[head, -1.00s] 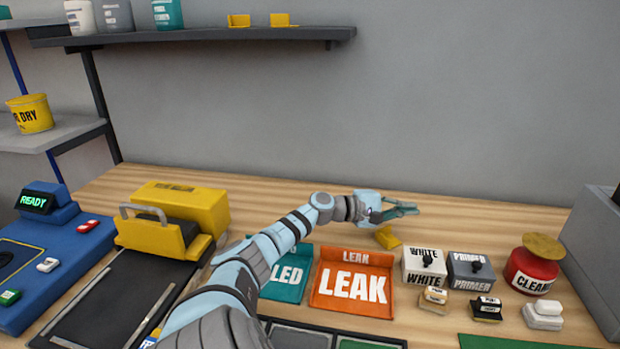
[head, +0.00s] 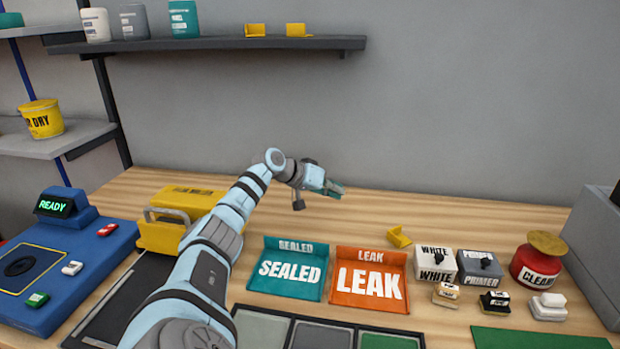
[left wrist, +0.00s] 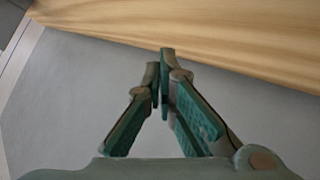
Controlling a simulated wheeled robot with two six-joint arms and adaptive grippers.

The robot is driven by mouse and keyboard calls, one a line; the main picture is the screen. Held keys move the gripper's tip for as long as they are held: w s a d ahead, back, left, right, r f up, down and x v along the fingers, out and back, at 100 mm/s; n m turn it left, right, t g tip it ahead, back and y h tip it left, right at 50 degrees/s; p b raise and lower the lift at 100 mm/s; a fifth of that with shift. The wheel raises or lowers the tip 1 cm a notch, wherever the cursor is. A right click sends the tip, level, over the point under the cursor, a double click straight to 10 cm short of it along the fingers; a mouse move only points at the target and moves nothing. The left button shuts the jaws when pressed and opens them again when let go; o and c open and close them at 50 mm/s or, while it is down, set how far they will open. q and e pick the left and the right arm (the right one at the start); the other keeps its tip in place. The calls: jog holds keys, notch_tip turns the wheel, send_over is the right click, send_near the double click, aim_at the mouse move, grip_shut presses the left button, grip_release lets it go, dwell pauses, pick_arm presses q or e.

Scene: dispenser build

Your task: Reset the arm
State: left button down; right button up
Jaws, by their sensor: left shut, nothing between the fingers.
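My left arm reaches in from the lower left in the head view, and its gripper (head: 334,190) is over the back part of the table, behind the teal SEALED tray (head: 286,284). The gripper is shut and empty. In the left wrist view its teal fingers (left wrist: 160,62) meet at the tips, with the grey wall and the wooden table edge behind them. My right gripper does not show.
An orange LEAK tray (head: 370,310) sits beside the SEALED tray. White and PRIMER boxes (head: 480,268), a red CLEAN pot (head: 533,268) and a yellow bracket (head: 399,237) stand to the right. A yellow machine (head: 165,236) and blue READY station (head: 95,262) are at left.

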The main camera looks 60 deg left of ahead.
pick_arm(q)
jog(key=s+a+m, duration=0.1)
jog(key=s+a+g+y, duration=0.1)
jog(key=a, duration=0.1)
jog(key=s+a+r+m, duration=0.1)
jog(key=shift+s+a+m+y+p, duration=0.1)
jog(key=shift+a+m+y+p, duration=0.2)
jog(key=shift+y, duration=0.1)
